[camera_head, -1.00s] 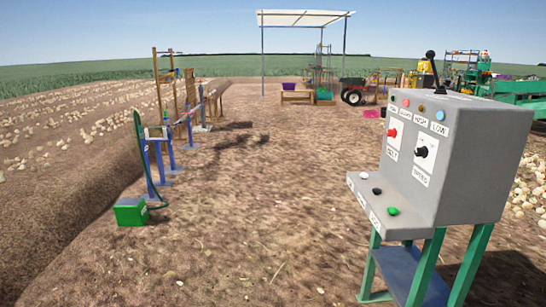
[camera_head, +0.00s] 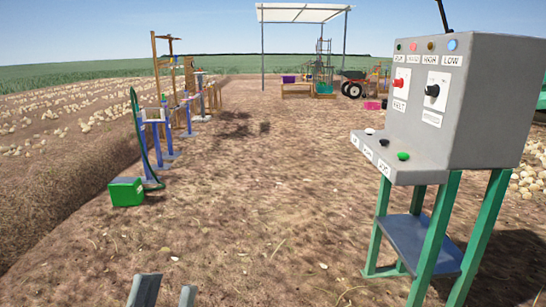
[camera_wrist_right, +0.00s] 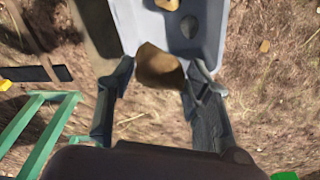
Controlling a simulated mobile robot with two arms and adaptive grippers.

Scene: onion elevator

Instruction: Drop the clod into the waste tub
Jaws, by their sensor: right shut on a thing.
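A brown clod (camera_wrist_right: 160,68) is held between the fingers of my right gripper (camera_wrist_right: 158,88) in the right wrist view. Just beyond it is a pale grey, tub-like container (camera_wrist_right: 205,42) with brown lumps (camera_wrist_right: 189,26) in it. I cannot tell for certain whether it is the waste tub. The clod overlaps its near edge in the picture, and its height above it is unclear. My left gripper (camera_head: 167,290) shows only as two grey fingertips at the bottom of the head view, apart with bare soil between them.
A grey control box (camera_head: 470,100) on a green-legged stand (camera_head: 431,240) is close on the right. A green box (camera_head: 127,192) and blue stands (camera_head: 155,140) are on the left. Open soil (camera_head: 260,190) lies between. A white canopy (camera_head: 303,13) stands far back.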

